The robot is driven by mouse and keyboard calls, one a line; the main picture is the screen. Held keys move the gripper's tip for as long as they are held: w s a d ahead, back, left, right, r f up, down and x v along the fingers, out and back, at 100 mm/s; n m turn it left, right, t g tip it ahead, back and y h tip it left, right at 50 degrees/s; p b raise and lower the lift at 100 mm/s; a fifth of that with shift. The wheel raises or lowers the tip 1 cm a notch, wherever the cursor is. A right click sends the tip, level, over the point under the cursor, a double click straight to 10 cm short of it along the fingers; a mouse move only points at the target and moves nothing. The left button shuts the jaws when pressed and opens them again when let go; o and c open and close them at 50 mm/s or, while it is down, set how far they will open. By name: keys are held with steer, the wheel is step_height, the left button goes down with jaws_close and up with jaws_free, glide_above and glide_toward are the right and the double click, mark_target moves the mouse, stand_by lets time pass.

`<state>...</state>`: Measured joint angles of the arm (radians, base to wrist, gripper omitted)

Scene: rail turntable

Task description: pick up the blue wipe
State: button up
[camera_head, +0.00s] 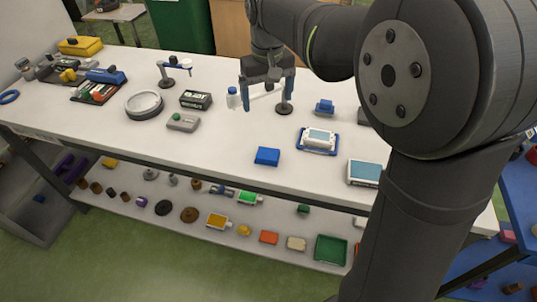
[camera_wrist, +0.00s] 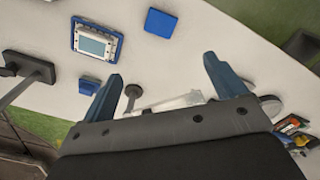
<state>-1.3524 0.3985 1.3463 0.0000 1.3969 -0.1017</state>
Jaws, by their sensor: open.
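The blue wipe (camera_head: 267,156) is a flat blue square lying on the white table near its front edge. It also shows at the top middle of the wrist view (camera_wrist: 160,22), beyond my fingertips. My gripper (camera_head: 266,100) is open above the table, further back than the wipe and apart from it. Its two blue fingers show in the wrist view (camera_wrist: 162,68) with no object held between them.
A white device with a screen (camera_head: 320,137) sits on a blue tray right of the wipe. A small blue block (camera_head: 324,107) stands behind it. A blue-capped bottle (camera_head: 233,98) and a dark-based stand (camera_head: 284,108) are close to my gripper. The table around the wipe is clear.

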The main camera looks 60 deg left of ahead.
step_height(320, 180, down, 3)
steer(key=m, duration=0.7)
glide_toward(267, 152)
step_height(267, 152, down, 9)
steer(key=shift+d+f, duration=0.1)
steer(key=shift+f, duration=0.1)
steer(key=shift+c, duration=0.2)
steer(key=c, duration=1)
